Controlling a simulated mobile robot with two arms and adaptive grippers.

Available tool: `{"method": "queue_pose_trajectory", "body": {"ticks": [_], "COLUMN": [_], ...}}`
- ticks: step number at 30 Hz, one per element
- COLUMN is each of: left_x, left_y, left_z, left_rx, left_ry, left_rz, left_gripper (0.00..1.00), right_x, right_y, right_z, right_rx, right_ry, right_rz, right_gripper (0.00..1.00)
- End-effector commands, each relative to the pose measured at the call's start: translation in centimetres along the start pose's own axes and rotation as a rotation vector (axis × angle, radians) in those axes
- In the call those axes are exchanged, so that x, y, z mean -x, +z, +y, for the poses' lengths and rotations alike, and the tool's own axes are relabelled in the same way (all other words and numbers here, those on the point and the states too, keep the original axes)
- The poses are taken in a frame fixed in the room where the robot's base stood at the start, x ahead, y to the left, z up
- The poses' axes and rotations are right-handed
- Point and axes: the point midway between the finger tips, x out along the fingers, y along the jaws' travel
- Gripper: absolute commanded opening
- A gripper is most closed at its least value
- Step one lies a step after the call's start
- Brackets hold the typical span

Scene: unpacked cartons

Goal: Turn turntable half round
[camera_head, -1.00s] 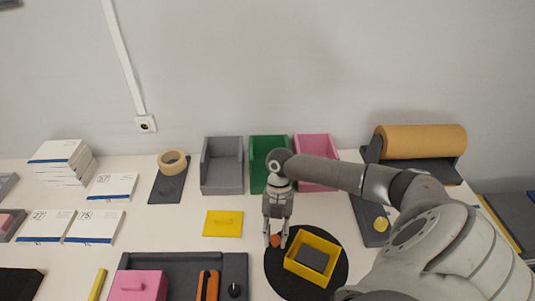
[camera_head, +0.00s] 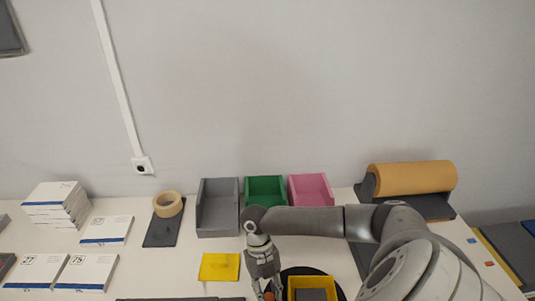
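The turntable (camera_head: 292,272) is a black disc at the bottom edge, cut off by the frame, so only its far part shows. A yellow box (camera_head: 293,283) with a dark grey block (camera_head: 312,294) in it stands on the disc. My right gripper (camera_head: 268,293) points down at the disc's left side, close to the yellow box. A small orange-red piece shows between or beside its fingers; I cannot tell whether they grip it. My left gripper is out of view.
Grey (camera_head: 218,222), green (camera_head: 264,190) and pink (camera_head: 311,189) bins stand against the wall. A yellow plate (camera_head: 220,267) lies left of my gripper. A brown paper roll (camera_head: 412,177) is at the right, white boxes (camera_head: 57,206) at the left.

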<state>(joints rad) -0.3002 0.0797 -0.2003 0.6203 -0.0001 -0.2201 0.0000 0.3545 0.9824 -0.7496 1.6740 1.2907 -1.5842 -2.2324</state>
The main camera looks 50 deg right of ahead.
Motion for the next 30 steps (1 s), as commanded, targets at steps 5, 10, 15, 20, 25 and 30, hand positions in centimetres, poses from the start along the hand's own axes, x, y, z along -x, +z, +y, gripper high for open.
{"method": "queue_pose_trajectory", "body": {"ticks": [5,10,15,20,25,30], "left_x": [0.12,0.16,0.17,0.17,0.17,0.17], "left_y": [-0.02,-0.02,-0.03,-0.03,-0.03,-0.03], "left_z": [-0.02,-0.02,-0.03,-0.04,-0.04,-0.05], "left_rx": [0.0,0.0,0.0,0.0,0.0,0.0], "left_ry": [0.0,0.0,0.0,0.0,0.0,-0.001], "left_rz": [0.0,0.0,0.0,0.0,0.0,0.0], "left_gripper": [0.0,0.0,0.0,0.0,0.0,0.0], "right_x": [-0.11,-0.24,-0.3,-0.31,-0.32,-0.32], "right_y": [-0.47,-0.71,-0.8,-0.81,-0.81,-0.8], "right_z": [0.28,0.33,0.35,0.35,0.34,0.34], "right_rx": [0.045,0.069,0.078,0.08,0.079,0.079], "right_ry": [-0.016,-0.027,-0.032,-0.033,-0.032,-0.032], "right_rz": [0.0,0.001,0.002,0.002,0.002,0.002], "right_gripper": [0.0,0.0,0.0,0.0,0.0,0.43]}}
